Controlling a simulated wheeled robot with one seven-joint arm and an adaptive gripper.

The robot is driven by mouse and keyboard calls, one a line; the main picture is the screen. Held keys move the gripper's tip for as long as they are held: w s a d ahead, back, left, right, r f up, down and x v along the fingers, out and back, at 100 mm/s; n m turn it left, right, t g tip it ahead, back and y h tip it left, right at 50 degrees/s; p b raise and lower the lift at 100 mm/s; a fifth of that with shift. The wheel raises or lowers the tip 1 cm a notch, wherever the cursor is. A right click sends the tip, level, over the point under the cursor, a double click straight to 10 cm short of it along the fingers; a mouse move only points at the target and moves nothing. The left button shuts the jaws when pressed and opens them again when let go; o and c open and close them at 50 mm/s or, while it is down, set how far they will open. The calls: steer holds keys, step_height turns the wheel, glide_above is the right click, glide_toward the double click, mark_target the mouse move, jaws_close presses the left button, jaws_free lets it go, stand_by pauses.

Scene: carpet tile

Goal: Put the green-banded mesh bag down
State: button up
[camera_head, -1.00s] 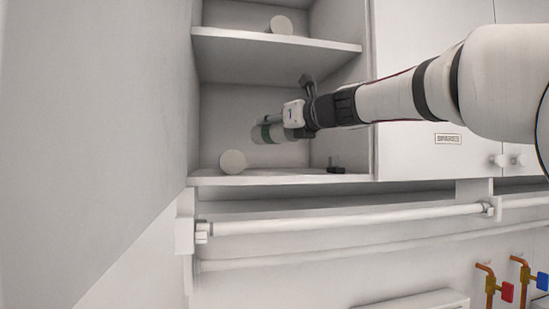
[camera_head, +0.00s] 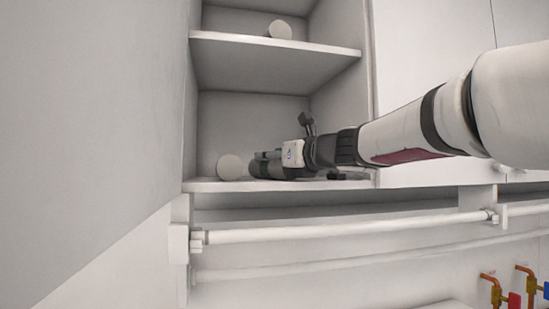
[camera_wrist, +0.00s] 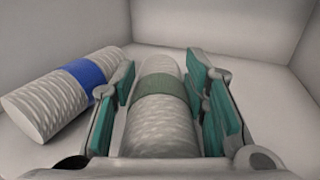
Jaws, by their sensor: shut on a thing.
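The green-banded mesh bag (camera_wrist: 157,122) is a pale, ribbed cylinder with a dull green band. It lies lengthwise between the teal pads of my gripper (camera_wrist: 165,88), which is shut on it. In the head view my gripper (camera_head: 268,166) is inside the lower cupboard compartment, low over the lower shelf (camera_head: 215,186). There the bag is mostly hidden by the gripper. I cannot tell for sure whether the bag touches the shelf.
A blue-banded mesh bag (camera_wrist: 62,92) lies to the left in the wrist view; a pale round end (camera_head: 230,167) shows left of my gripper. Another pale round thing (camera_head: 280,30) sits on the upper shelf (camera_head: 270,42). Compartment walls stand close behind and right.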

steer(key=o, duration=1.2)
steer(key=shift+o, duration=0.2)
steer(key=shift+r, duration=0.1)
steer(key=b+v, duration=0.1)
steer(key=v, duration=1.1)
steer(key=shift+w+d, duration=0.1)
